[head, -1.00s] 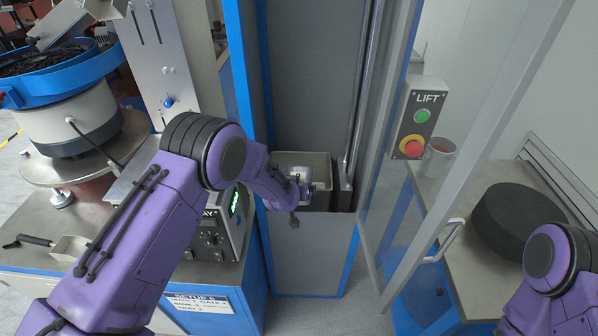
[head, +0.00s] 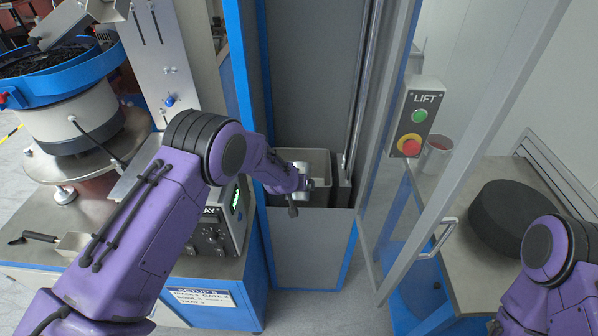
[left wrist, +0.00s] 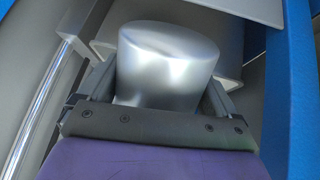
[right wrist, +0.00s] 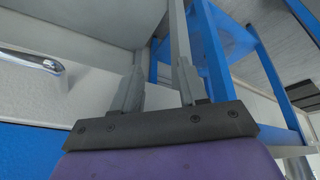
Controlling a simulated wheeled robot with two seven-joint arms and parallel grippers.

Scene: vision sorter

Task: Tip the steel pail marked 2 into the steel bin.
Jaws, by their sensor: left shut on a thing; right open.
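My left gripper (head: 302,182) is inside the lift frame at the mouth of the grey steel bin (head: 318,157). It is shut on the steel pail, a shiny silver cylinder (left wrist: 165,65) between the fingers in the left wrist view. A smooth closed end of the pail faces that camera; its mouth and the mark 2 are not in sight. In the head view only a sliver of the pail shows behind the gripper. The bin's contents are hidden. My right gripper (right wrist: 160,85) is open and empty beside the lift's frame; in the head view only its arm shows.
A blue-rimmed bowl feeder (head: 60,75) stands at left. A lift control box (head: 415,115) with green and red buttons is on the right post. A framed door (head: 440,190) with a handle stands open.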

